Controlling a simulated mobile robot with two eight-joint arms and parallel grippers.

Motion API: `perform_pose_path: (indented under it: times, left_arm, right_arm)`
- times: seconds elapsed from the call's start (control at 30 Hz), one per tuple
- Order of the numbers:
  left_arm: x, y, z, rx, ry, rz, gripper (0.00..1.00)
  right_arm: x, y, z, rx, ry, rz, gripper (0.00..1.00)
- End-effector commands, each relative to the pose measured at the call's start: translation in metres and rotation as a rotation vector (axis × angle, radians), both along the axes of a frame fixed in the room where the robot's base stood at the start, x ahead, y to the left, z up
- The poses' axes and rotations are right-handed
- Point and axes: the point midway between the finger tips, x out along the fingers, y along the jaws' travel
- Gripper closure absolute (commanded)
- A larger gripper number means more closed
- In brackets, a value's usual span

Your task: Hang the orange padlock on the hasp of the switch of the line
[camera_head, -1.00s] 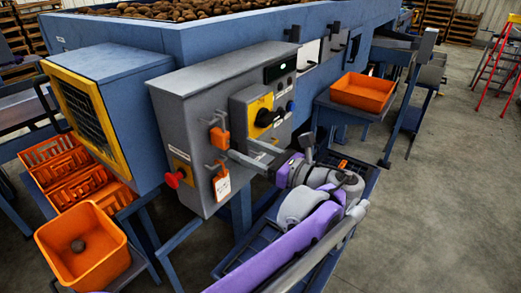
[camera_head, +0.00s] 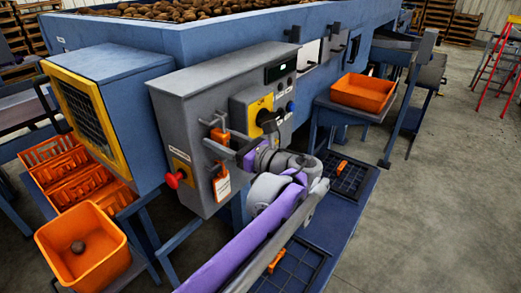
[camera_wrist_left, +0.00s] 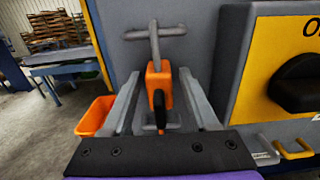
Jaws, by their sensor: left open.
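The orange padlock (camera_head: 219,136) hangs on a grey peg on the front of the grey control cabinet (camera_head: 180,110); it also shows in the left wrist view (camera_wrist_left: 154,74). My left gripper (camera_head: 224,144) is open at the padlock. In the left wrist view its two fingers stand on either side of the padlock, with visible gaps. The black rotary switch (camera_head: 267,118) sits on a yellow plate to the right of the padlock and shows at the right of the wrist view (camera_wrist_left: 298,82). A yellow loop (camera_wrist_left: 293,149) shows below it. My right gripper is out of view.
A white-and-orange tag (camera_head: 221,185) hangs below the padlock. A red button (camera_head: 174,179) on a yellow plate is at lower left. A blue table (camera_head: 335,230) with dark grids and small orange pieces lies below my arm. An orange bin (camera_head: 362,92) stands at right.

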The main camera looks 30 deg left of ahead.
Motion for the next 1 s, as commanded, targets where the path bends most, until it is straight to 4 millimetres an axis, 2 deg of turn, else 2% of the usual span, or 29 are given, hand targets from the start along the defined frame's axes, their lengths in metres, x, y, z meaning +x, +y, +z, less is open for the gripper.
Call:
perform_pose_path:
  times: [0.03,0.33,0.6,1.0]
  left_arm:
    - [0.000,0.000,0.000,0.000,0.000,0.000,0.45]
    - [0.000,0.000,0.000,0.000,0.000,0.000,0.99]
    - [0.000,0.000,0.002,0.001,0.000,0.000,1.00]
    - [0.000,0.000,0.018,0.001,0.000,0.000,1.00]
  right_arm:
    - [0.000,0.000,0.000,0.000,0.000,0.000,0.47]
    - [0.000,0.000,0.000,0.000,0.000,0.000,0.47]
    - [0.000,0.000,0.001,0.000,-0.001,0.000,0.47]
    - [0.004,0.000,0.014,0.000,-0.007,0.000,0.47]
